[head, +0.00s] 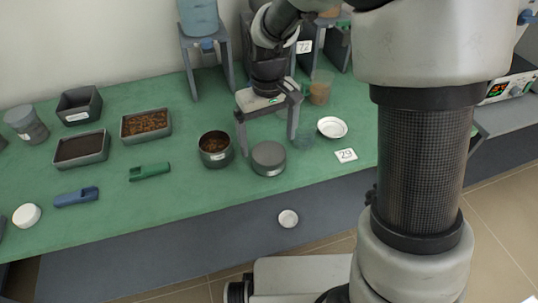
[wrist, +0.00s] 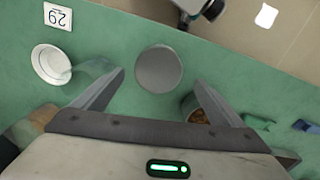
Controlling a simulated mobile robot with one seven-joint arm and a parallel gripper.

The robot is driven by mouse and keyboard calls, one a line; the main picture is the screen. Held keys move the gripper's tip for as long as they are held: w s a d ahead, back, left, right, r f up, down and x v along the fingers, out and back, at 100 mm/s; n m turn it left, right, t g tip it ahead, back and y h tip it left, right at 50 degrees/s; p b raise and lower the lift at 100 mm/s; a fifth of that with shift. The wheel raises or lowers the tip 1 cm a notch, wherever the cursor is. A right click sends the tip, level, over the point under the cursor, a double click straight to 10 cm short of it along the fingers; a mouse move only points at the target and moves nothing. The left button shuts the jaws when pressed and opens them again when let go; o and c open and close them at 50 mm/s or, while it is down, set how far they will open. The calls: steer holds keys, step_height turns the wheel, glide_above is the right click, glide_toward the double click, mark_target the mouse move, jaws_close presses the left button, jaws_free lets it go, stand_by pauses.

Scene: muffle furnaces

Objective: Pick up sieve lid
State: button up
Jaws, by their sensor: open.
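The sieve lid, a grey round disc (head: 268,156), lies flat side up on the green bench top near its front edge. In the wrist view the disc (wrist: 159,69) sits between and just ahead of the fingertips. My gripper (head: 268,146) points down over it with its fingers spread wide. In the wrist view the gripper (wrist: 159,77) is empty, one finger to each side of the disc, with no contact visible. I cannot tell its exact height above the lid.
A round grey container with brown grains (head: 215,147) stands close left of the lid. A clear beaker (head: 303,138), a white dish (head: 332,127) and a card marked 29 (head: 346,155) are to the right. Filled trays (head: 146,137) lie further left.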

mark_target(268, 151)
steer(key=f+b, duration=0.1)
steer(key=f, duration=0.3)
steer(key=shift+w+f, duration=0.1)
steer(key=shift+w, duration=0.1)
steer(key=c, duration=1.4)
steer(key=shift+c, duration=0.2)
